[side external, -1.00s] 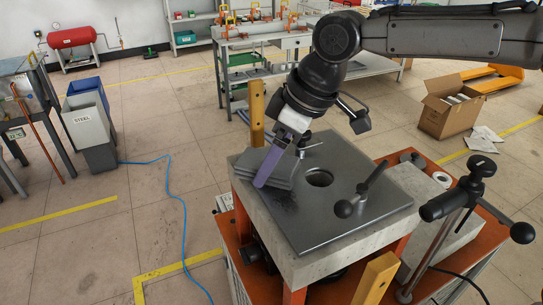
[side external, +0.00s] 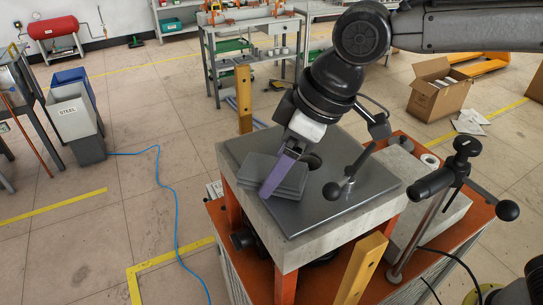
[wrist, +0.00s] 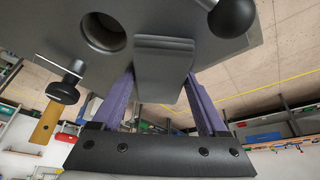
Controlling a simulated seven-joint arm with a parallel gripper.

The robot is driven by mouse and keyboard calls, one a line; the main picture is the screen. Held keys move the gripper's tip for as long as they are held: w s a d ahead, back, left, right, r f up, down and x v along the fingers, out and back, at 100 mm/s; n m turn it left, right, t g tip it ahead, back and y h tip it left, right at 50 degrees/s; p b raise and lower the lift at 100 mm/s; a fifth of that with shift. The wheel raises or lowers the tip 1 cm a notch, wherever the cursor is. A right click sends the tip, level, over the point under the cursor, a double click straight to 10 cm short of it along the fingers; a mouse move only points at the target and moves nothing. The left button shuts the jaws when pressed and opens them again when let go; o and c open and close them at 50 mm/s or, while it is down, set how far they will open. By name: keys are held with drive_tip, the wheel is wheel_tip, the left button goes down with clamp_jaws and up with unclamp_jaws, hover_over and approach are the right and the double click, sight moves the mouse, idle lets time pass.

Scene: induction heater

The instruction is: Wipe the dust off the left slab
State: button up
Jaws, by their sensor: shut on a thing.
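A grey metal slab (side external: 325,203) with a round hole lies on a pale block atop the orange stand. It also shows in the wrist view (wrist: 55,20). My gripper (side external: 275,184), with purple fingers, is shut on a flat grey pad (side external: 259,168), which looks like a folded cloth. The pad lies low over the slab's front left part and seems to touch it. In the wrist view the pad (wrist: 164,65) sits between the fingers. No clear dust shows on the slab now; the surface under the pad is hidden.
A black ball-ended lever (side external: 345,183) stands on the slab right of the hole. A black clamp handle (side external: 440,185) on a post is at the right. Yellow uprights (side external: 244,98) (side external: 362,270) stand behind and in front of the slab.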

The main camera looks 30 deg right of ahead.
sight(286, 200)
drive_tip(key=shift+s+f, duration=0.1)
drive_tip(key=shift+s, duration=2.2)
drive_tip(key=shift+w+r, duration=0.15)
drive_tip(key=shift+w, duration=0.8)
drive_tip(key=shift+w+r, duration=0.15)
drive_tip(key=shift+w, duration=0.8)
drive_tip(key=shift+w+f, duration=0.2)
drive_tip(key=shift+w, duration=1.55)
drive_tip(key=shift+w+f, duration=0.15)
drive_tip(key=shift+w, duration=1.6)
drive_tip(key=shift+r, duration=3.05)
drive_tip(key=shift+r, duration=0.1)
drive_tip(key=shift+r, duration=1.4)
